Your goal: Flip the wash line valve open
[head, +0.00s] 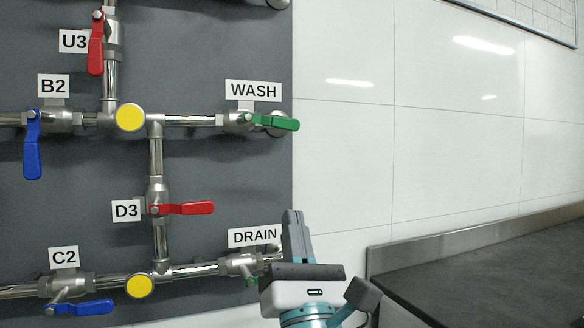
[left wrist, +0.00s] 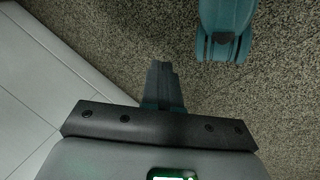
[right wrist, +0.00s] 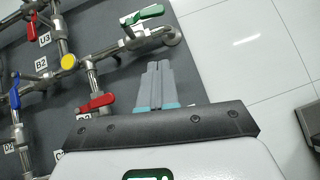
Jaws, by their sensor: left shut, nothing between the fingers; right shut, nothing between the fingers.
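The wash line valve (head: 238,119) sits on a horizontal pipe under the WASH label (head: 253,91) in the head view. Its green handle (head: 275,122) points right, roughly in line with the pipe and slightly down. The green handle also shows at the top of the right wrist view (right wrist: 145,14), beyond the fingertips. My right gripper (head: 293,214) is shut and empty, pointing up below the green handle and apart from it; it also shows in the right wrist view (right wrist: 158,65). My left gripper (left wrist: 162,68) is shut and empty over speckled floor, away from the valves.
The DRAIN valve (head: 238,264) is partly hidden behind my right gripper. The red D3 handle (head: 186,208) points right, below the wash line. Blue B2 (head: 32,150) and C2 (head: 82,308) handles are left. A dark counter (head: 480,270) stands right; the tiled wall between is clear.

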